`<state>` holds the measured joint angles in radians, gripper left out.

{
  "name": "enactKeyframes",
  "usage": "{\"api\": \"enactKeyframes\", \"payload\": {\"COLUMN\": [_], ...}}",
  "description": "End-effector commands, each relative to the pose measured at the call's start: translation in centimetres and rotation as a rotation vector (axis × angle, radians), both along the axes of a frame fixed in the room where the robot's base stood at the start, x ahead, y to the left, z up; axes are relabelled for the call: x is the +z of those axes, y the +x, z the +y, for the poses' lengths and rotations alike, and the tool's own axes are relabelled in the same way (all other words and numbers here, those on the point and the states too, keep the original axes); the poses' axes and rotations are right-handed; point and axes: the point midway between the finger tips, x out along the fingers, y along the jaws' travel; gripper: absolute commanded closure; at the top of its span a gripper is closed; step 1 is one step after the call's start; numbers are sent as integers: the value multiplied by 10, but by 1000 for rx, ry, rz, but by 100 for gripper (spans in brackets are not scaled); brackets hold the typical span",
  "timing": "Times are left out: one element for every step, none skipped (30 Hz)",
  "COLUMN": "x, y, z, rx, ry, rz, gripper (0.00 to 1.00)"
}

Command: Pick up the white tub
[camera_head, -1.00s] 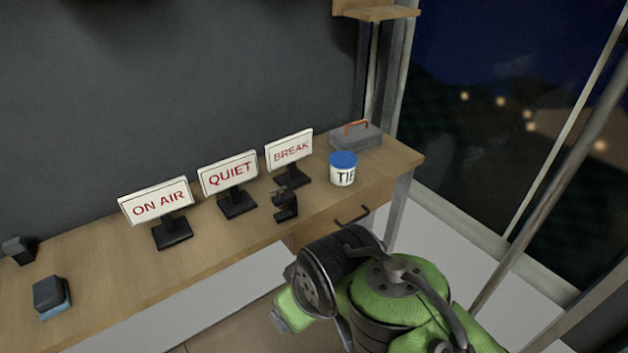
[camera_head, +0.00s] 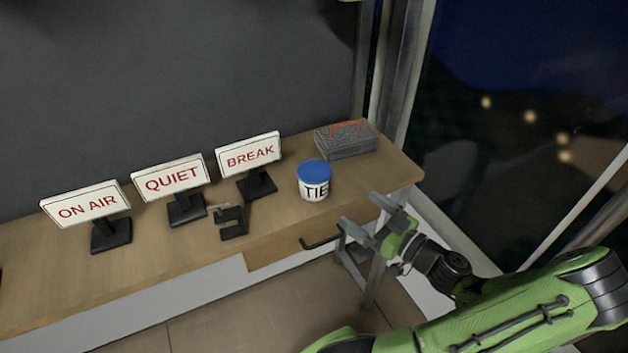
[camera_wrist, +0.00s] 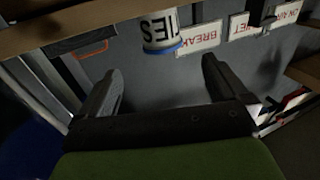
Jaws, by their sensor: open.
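The white tub (camera_head: 314,188) has a blue lid and black letters, and stands upright on the wooden desk near its right end. In the wrist view the tub (camera_wrist: 158,32) appears upside down, beyond the fingers and apart from them. My gripper (camera_head: 364,217) is open and empty, off the desk's front edge, to the right of the tub and nearer the camera. Its two fingers also show spread in the wrist view (camera_wrist: 162,88).
A grey box with an orange handle (camera_head: 345,139) stands behind the tub. The BREAK sign (camera_head: 250,155), QUIET sign (camera_head: 172,180) and ON AIR sign (camera_head: 87,207) stand to the left. A black clamp-like object (camera_head: 232,222) lies left of the tub. A drawer handle (camera_head: 320,243) juts from the desk front.

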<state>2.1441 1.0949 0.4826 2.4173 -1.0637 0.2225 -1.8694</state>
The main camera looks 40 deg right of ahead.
Motion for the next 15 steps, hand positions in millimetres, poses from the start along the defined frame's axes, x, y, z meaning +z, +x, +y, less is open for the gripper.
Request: {"api": "enactKeyframes", "payload": {"x": [1,1,1,1,1,1,1,1,1,1,1,1,0,0,1], "y": [10,18,28,36,44,54,62,69,78,84,89,94,97,99,104], "z": [2,3,4,4,4,5,5,5,6,6,5,5,5,5,6], "rx": [7,9,11,11,11,11,12,12,11,11,10,10,9,8,9], "ry": [0,0,0,0,1,1,1,1,2,2,0,0,1,2,2], "rz": [-4,-2,-1,-1,-1,-1,1,1,1,2,2,3,4,4,4], "gripper": [0,0,0,0,0,0,0,0,0,0,0,0,0,0,0]}}
